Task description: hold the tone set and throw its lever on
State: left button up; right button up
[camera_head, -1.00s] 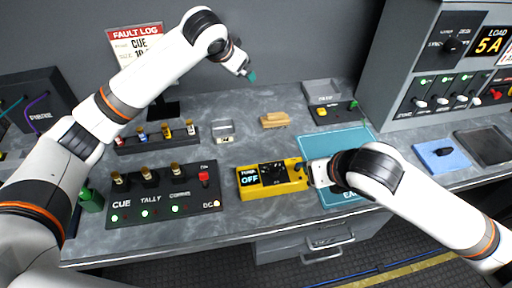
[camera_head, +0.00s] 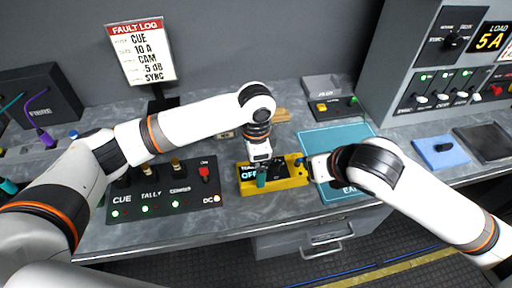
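The yellow tone set (camera_head: 288,183) lies on the counter. Its small display reads OFF and is partly covered by my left gripper.
A dark cue panel (camera_head: 155,208) with lit green lamps lies to the left. A teal mat (camera_head: 335,137) lies behind and right. A fault log sign (camera_head: 142,52) stands at the back. A grey rack (camera_head: 400,75) and blue pad (camera_head: 440,153) are at the right.

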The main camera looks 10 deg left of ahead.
aim_at(272, 174)
pick_arm(q)
notch_tip(272, 174, down, 6)
jog(key=shift+r, duration=0.1)
jog(key=shift+c, duration=0.2)
jog(key=c, duration=1.1)
jog(key=shift+c, duration=0.2)
pick_arm(e)
jog(key=c, duration=0.3)
jog(key=shift+s+f, duration=0.1)
jog(key=shift+f, duration=0.25)
jog(key=c, duration=0.3)
jog(key=shift+m+t, duration=0.5)
jog(key=shift+t, duration=0.4)
jog(key=f, duration=0.1)
jog(key=s+d+f, duration=0.1)
jog(key=s+f, duration=0.1)
jog(key=shift+d+f, duration=0.25)
jog(key=shift+d, duration=0.05)
grip_shut()
jog(key=s+d+f+t+y, duration=0.1)
jog(key=s+t, duration=0.2)
jog(key=s, duration=0.3)
jog(key=shift+s+d+f, duration=0.15)
jog(key=shift+s+d, duration=0.1)
jog(key=shift+s, duration=0.05)
